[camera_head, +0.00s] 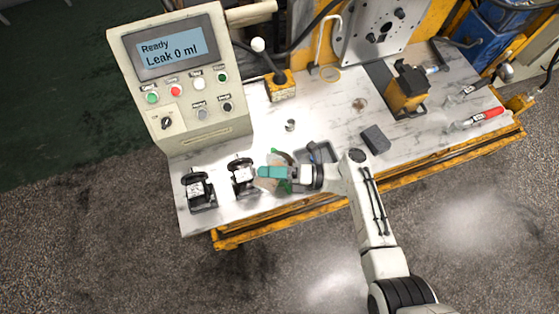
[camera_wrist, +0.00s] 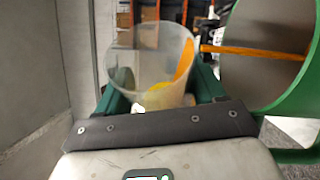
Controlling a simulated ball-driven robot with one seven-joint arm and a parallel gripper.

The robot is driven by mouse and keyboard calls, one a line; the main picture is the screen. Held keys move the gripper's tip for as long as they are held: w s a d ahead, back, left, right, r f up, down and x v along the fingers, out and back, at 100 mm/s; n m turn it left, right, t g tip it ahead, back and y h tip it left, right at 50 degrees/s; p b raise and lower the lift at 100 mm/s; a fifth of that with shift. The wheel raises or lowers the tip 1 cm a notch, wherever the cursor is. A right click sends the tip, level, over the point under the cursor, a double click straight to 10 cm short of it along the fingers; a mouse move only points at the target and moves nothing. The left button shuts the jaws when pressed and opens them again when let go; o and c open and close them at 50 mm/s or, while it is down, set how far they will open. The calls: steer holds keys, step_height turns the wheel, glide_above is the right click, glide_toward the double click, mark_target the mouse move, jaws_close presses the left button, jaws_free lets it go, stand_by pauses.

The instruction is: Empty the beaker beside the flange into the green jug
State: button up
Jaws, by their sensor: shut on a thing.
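My gripper (camera_head: 270,172) is low over the front part of the bench in the head view. In the wrist view its two green fingers (camera_wrist: 160,92) are shut on a clear beaker (camera_wrist: 155,58), one on each side. Orange and yellow show in or through the beaker wall; I cannot tell whether it is liquid. The green jug (camera_wrist: 300,88) is close at the right, its wide round mouth facing the camera, its rim beside the beaker. In the head view my gripper mostly hides the jug (camera_head: 284,156). The flange plate (camera_head: 372,38) stands at the back.
A control box (camera_head: 180,92) reading "Leak 0 ml" stands at the left. Two black parts (camera_head: 200,190) (camera_head: 241,176) sit left of my gripper. A dark block (camera_head: 376,139), a yellow-black unit (camera_head: 407,92) and red-handled tool (camera_head: 486,117) lie to the right. Bare bench lies between.

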stand_by(0.4)
steer(key=shift+w+d+m, duration=0.1)
steer(key=shift+m, duration=0.4)
steer(key=shift+w+r+m+y, duration=0.1)
steer(key=shift+m+y, duration=0.2)
steer(key=shift+d+m, duration=0.1)
steer(key=shift+m, duration=0.2)
steer(key=shift+m+t, duration=0.4)
